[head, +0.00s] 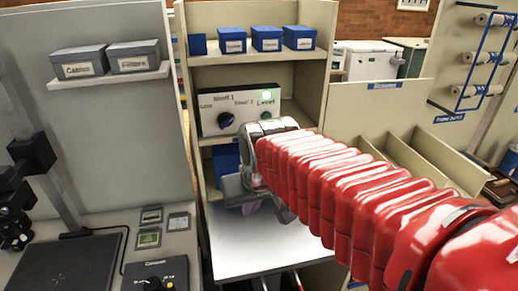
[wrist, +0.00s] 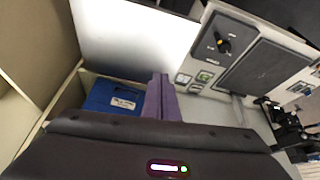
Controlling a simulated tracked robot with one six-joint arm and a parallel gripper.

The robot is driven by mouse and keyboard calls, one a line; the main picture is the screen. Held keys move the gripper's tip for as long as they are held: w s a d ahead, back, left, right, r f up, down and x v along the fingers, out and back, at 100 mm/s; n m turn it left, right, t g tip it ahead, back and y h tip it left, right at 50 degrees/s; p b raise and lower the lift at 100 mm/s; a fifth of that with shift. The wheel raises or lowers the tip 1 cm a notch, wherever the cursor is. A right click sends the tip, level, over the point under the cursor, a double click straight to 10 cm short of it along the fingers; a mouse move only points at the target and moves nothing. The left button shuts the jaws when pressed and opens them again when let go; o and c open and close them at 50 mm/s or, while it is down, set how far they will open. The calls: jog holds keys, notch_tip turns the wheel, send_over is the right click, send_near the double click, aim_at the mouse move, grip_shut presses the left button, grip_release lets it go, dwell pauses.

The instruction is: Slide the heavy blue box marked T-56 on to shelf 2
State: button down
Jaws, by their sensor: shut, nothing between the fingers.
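A blue box (wrist: 112,97) with a white label sits in the shelf bay beside my gripper in the wrist view; its label is too small to read. In the head view part of a blue box (head: 226,160) shows in the bay below the control panel, half hidden by my arm. My gripper (wrist: 160,82) is shut and empty, its purple fingers together beside the box. I cannot tell if they touch it. In the head view my gripper (head: 236,190) is at the bay's mouth, above the back of the pale platform (head: 265,245). The platform looks bare.
A panel (head: 242,107) with a blue dial and a lit green lamp is above the bay. Small blue boxes (head: 268,38) line the top shelf. A counter with a black control box (head: 155,275) stands left. Divided bins (head: 430,160) stand right.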

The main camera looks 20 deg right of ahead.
jog(key=s+a+f, duration=0.1)
jog(key=s+a, duration=0.1)
jog(key=s, duration=0.8)
jog(key=shift+s+a+f+n+t, duration=0.15)
jog(key=shift+a+f+n+t, duration=0.15)
jog(key=shift+f+t, duration=0.1)
